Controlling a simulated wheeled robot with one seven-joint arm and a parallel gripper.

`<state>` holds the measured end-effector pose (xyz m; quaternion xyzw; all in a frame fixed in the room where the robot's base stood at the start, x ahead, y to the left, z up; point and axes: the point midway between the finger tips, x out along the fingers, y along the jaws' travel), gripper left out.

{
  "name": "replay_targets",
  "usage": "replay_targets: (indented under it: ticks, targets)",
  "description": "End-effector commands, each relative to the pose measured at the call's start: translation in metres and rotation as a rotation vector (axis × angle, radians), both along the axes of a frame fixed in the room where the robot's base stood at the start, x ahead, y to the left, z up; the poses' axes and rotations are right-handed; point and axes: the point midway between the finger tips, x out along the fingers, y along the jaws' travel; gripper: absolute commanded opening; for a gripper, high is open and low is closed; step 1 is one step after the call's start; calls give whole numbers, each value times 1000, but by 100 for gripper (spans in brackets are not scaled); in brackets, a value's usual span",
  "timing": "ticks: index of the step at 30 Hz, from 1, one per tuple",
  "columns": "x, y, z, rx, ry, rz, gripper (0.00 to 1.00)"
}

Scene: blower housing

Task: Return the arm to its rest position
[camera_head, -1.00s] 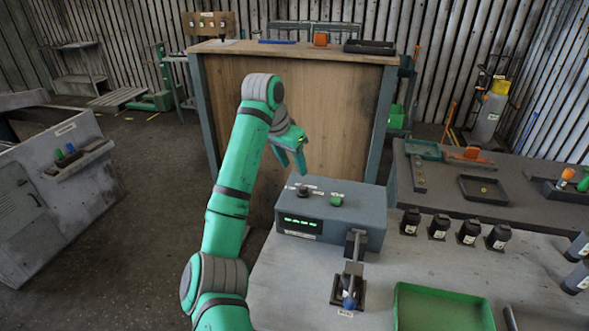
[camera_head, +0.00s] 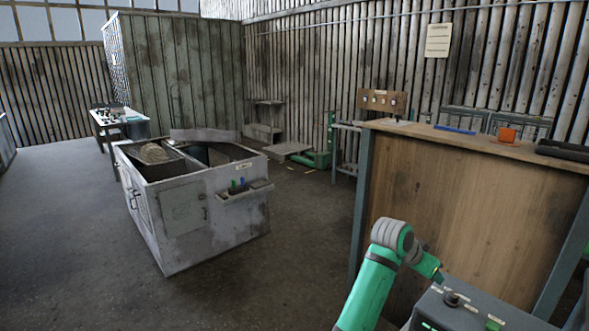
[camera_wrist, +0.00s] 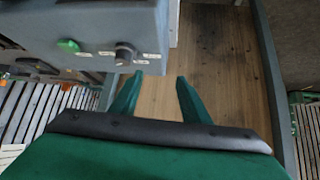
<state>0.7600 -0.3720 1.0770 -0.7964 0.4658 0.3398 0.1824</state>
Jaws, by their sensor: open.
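My gripper (camera_wrist: 157,88) shows in the wrist view with its two green fingers spread apart and nothing between them. Beyond the fingers is the brown wooden panel of a tall bench. A grey control box (camera_wrist: 85,30) with a green button and a black knob is close by at the upper left of that view. In the head view my green arm stands at the lower right, bent at the top. The same grey box (camera_head: 462,312) is partly cut off at the bottom edge. The fingertips are hard to make out there.
A tall wooden-fronted bench (camera_head: 450,215) stands behind my arm, with an orange item (camera_head: 507,134) and a blue item (camera_head: 455,129) on top. A worn grey machine (camera_head: 225,217) stands at the middle left. The floor around it is clear. A table (camera_head: 120,121) stands far left.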

Motion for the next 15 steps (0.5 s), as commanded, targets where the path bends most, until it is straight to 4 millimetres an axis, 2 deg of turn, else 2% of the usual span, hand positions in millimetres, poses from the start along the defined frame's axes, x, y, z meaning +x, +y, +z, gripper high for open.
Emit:
replay_targets:
  ticks: [1,5,8,11,15]
  targets:
    - [7,11,-13,-50,-16,42,42]
    - [26,43,-32,-171,-82,163,42]
    - [38,74,-45,-254,-139,264,42]
    - [45,112,-57,-327,-202,367,42]
    - [47,173,-72,-409,-300,518,42]
